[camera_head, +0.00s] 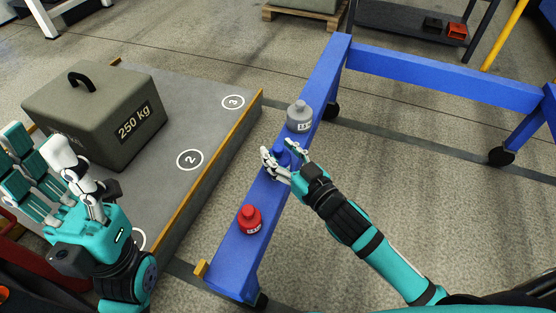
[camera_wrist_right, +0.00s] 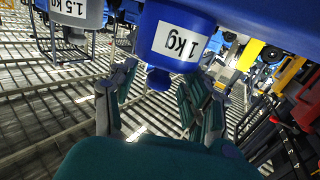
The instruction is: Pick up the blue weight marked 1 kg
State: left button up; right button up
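The blue weight marked 1 kg (camera_head: 279,156) stands on the blue beam, between a grey weight and a red weight. In the right wrist view the blue weight (camera_wrist_right: 178,35) appears upside down with its label and knob in clear sight. My right gripper (camera_head: 277,148) is at the blue weight and partly hides it in the head view. In the wrist view its fingers (camera_wrist_right: 158,92) are apart on both sides of the knob, with visible gaps. My left gripper (camera_head: 42,160) is open and empty, in front of the 250 kg block.
The grey weight (camera_head: 299,116) and red weight (camera_head: 249,219) stand close by on the blue beam (camera_head: 231,262). A grey platform (camera_head: 210,130) with numbered circles carries the 250 kg block (camera_head: 97,113) at the left.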

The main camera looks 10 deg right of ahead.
jog(key=c, duration=0.9)
jog(key=shift+f, duration=0.15)
grip_shut()
